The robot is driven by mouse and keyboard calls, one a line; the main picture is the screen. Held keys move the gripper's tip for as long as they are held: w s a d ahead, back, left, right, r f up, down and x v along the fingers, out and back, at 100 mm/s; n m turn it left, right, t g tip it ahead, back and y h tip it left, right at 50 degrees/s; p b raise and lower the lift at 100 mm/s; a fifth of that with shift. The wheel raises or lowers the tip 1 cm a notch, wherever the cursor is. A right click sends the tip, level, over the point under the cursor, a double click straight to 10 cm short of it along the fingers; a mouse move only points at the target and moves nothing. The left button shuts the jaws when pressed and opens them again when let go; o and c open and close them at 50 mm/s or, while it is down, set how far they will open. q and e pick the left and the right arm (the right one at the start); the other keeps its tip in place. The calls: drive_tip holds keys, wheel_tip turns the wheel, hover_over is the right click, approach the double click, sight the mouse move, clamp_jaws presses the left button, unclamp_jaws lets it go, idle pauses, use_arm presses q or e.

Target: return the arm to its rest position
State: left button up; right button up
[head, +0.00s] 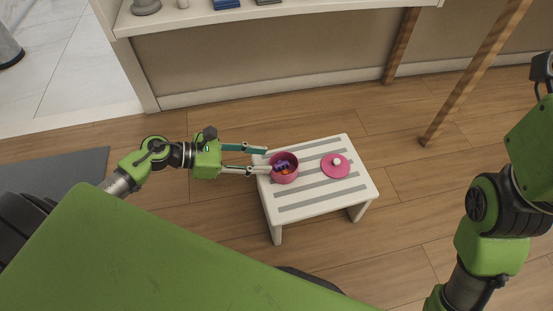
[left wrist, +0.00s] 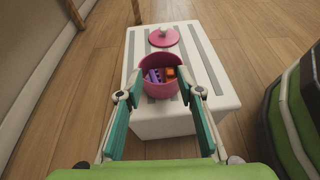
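My left gripper (head: 267,160) reaches in from the left at the near-left edge of a small white stool. Its two fingers are apart with nothing between them. A pink pot (head: 285,176) stands upright and uncovered on the stool, just beyond the fingertips; one fingertip overlaps its rim in the head view, and I cannot tell if they touch. In the left wrist view the pot (left wrist: 159,87) shows ahead, between the finger lines. It holds small purple and orange things. My right arm (head: 492,225) is at the right; its fingers are outside the picture.
The white stool (head: 310,208) has grey stripes. A pink lid (head: 336,171) with a white knob lies on it, right of the pot. A grey mat (head: 60,175) lies left; wooden floor around the stool is clear.

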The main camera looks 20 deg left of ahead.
use_arm(q)
drive_tip(key=shift+v, duration=1.5)
